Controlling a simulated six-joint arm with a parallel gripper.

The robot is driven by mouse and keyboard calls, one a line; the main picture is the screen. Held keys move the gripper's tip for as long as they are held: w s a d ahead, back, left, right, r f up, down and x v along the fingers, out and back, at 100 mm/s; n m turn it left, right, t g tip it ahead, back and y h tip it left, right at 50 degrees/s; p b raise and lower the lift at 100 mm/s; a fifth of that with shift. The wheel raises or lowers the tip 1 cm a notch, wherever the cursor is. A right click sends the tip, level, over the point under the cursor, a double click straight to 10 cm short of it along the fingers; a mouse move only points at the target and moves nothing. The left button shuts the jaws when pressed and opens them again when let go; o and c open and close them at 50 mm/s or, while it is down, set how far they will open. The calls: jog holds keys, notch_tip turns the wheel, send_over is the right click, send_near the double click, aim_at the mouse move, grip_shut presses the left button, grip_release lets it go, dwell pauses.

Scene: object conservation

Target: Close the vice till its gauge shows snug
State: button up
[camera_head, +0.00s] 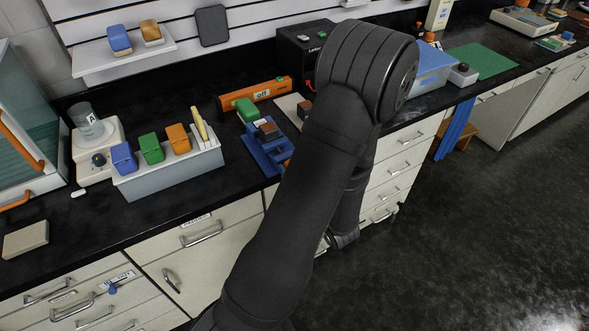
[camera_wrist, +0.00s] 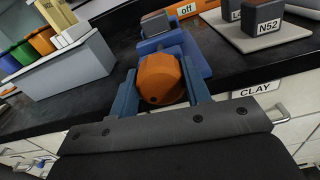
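The blue vice (camera_head: 262,158) stands on the black bench, partly hidden by my arm in the head view. In the wrist view the vice body (camera_wrist: 158,44) is straight ahead, with a dark block (camera_wrist: 155,23) at its top. Its orange faceted knob (camera_wrist: 161,79) faces my wrist camera. My gripper (camera_wrist: 161,84) has one blue finger on each side of this knob. The fingers look very close to its sides, but I cannot tell if they press on it. I cannot make out a gauge reading in either view.
A grey bin rack (camera_head: 170,172) with blue, green and orange bins stands left of the vice. An orange bar marked "off" (camera_head: 255,93) lies behind. Grey blocks, one marked N52 (camera_wrist: 264,18), sit on a pale plate right of the vice. The bench's front edge is close.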

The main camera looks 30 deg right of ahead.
jog(key=shift+m, duration=0.9)
jog(key=o, duration=1)
jog(key=s, duration=1.7)
jog(key=shift+s, duration=0.2)
